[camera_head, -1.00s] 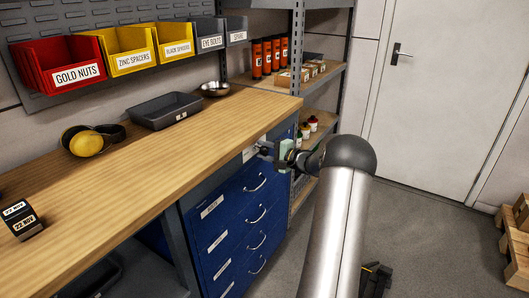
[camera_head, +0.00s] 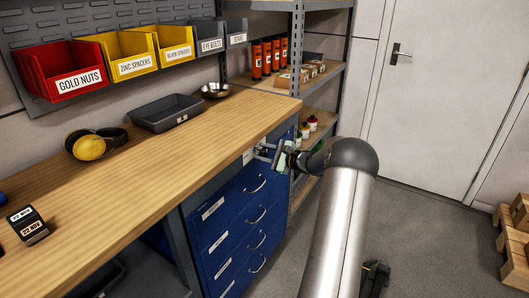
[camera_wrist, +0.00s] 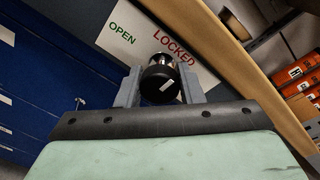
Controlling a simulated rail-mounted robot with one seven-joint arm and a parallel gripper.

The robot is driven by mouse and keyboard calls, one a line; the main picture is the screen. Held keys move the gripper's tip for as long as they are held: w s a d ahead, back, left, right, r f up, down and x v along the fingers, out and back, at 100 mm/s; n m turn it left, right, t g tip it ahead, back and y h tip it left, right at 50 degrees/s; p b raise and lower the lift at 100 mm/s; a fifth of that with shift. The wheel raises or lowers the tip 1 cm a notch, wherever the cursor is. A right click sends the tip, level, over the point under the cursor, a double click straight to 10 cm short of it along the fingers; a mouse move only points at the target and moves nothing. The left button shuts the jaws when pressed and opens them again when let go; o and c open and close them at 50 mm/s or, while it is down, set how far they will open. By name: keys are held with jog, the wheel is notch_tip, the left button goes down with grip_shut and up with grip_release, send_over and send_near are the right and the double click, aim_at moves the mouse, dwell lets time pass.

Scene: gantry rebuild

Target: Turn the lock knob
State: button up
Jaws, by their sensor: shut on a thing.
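The lock knob (camera_wrist: 160,76) is black with a short white mark and sits on a shiny metal stem in the wrist view. My gripper (camera_wrist: 158,96) is shut on it, with a grey finger on each side. Behind the knob is a white plate (camera_wrist: 122,22) with OPEN in green at left and LOCKED in red at right. The white mark runs at a slant in the picture. In the head view my gripper (camera_head: 270,152) is tilted at the upper front of the blue drawer cabinet (camera_head: 222,235); the knob is too small to make out there.
The wooden bench top (camera_head: 190,150) lies just above the cabinet, with a grey tray (camera_head: 165,125), a metal bowl (camera_head: 215,91) and yellow earmuffs (camera_head: 89,148) on it. A shelf rack (camera_head: 294,130) stands close behind my gripper.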

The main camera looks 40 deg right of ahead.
dwell(0.4)
jog(key=o, duration=1)
jog(key=shift+s, duration=0.1)
jog(key=v, duration=1.7)
jog(key=shift+s, duration=0.15)
